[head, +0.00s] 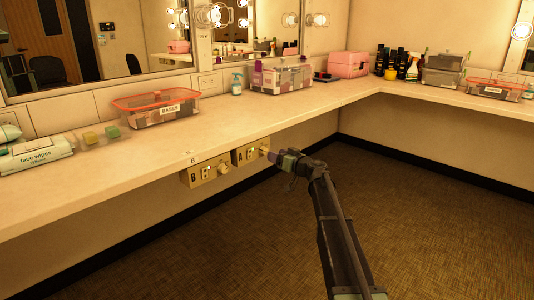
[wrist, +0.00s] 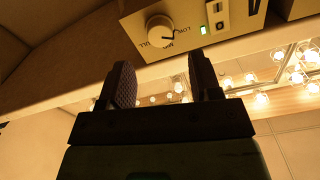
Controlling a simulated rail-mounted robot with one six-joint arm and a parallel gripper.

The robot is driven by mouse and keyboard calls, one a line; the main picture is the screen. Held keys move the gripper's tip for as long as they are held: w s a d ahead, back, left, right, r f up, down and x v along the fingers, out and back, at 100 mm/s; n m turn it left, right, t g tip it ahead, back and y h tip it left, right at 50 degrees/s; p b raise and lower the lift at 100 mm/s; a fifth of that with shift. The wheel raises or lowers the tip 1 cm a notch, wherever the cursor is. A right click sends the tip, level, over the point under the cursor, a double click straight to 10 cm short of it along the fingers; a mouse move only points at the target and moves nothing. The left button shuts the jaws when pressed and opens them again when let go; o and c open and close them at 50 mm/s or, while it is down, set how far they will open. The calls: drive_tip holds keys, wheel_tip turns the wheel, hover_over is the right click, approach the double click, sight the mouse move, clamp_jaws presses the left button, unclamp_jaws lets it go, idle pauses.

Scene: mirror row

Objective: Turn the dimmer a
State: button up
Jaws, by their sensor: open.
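Dimmer A (head: 246,155) is a beige box mounted under the counter's front edge, marked "A". My gripper (head: 277,156) is just to its right and in front of it in the head view, close to its knob end. In the wrist view a beige dimmer box (wrist: 188,42), which appears to be dimmer A, carries a round white knob (wrist: 159,29) with a dark pointer line and a small green light. My gripper (wrist: 163,72) is open and empty, its two dark fingers below the knob in that picture. I cannot tell whether a fingertip touches anything.
Dimmer B (head: 207,171), a similar box, hangs just left of dimmer A. The carpet (head: 420,200) below is clear.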

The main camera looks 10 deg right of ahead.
sight(266, 151)
drive_tip(key=x, duration=0.6)
drive_tip(key=shift+s, duration=0.1)
drive_tip(key=shift+c, duration=0.3)
drive_tip(key=c, duration=0.9)
